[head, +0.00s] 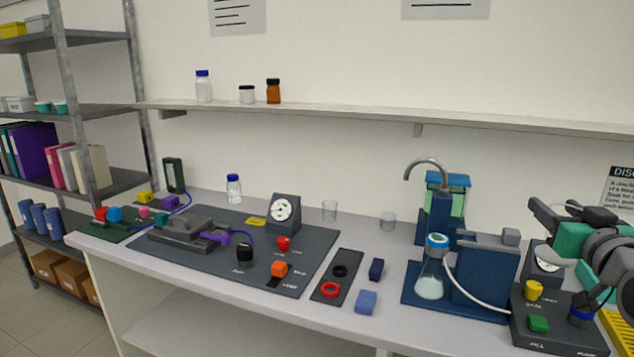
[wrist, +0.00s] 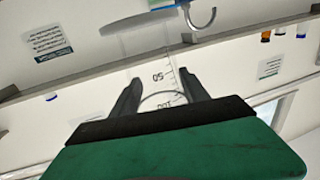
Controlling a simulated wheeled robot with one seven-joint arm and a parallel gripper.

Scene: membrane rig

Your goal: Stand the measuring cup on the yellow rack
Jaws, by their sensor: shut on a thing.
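The measuring cup (wrist: 163,88) is clear, with dark marks and numbers that appear upside down in the wrist view. My gripper (wrist: 165,93) is shut on it, one dark finger on each side. In the head view my gripper (head: 540,212) is at the right edge, raised above the bench; I cannot make out the clear cup there. The yellow rack (head: 618,336) shows partly at the lower right corner, below my arm. The rest of it is cut off by the frame.
A black control panel (head: 555,325) with yellow, green and blue knobs lies left of the rack. A gauge (head: 545,262) stands behind it. The blue pump stand (head: 485,275) with a flask (head: 430,283) is further left. A wall shelf (head: 400,118) runs above the bench.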

